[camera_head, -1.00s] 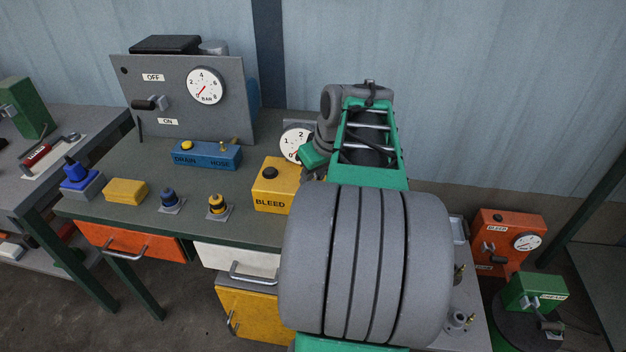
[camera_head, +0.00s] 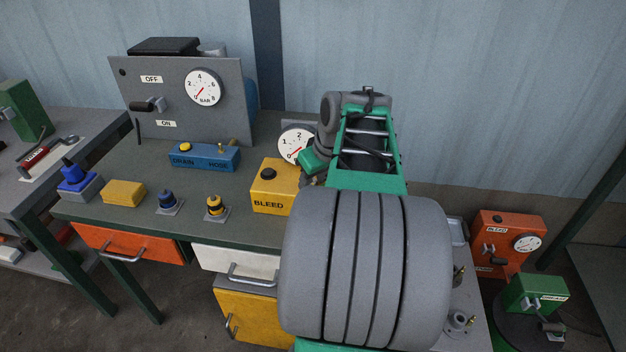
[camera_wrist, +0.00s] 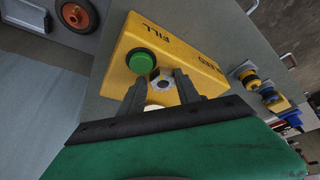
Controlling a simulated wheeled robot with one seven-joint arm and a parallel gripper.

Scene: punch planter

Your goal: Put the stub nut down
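In the wrist view, a small grey hexagonal nut (camera_wrist: 162,90) with a dark hole, which I take for the stub nut, sits between the two dark fingers of my gripper (camera_wrist: 164,84). The fingers look closed on its sides. Nut and fingertips show in front of a yellow box (camera_wrist: 190,58) marked FILL and BLEED, beside its green button (camera_wrist: 141,62). I cannot tell whether the nut touches the box. In the head view my arm hides the gripper and the nut; the yellow box (camera_head: 271,204) shows left of the arm.
The green workbench (camera_head: 120,217) also carries a blue DRAIN/HOSE box (camera_head: 203,158), a gauge (camera_head: 297,144), a grey panel (camera_head: 180,112) with a lever, a yellow block (camera_head: 123,193) and two small knobbed fittings (camera_head: 169,202). Bare bench top lies between them.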

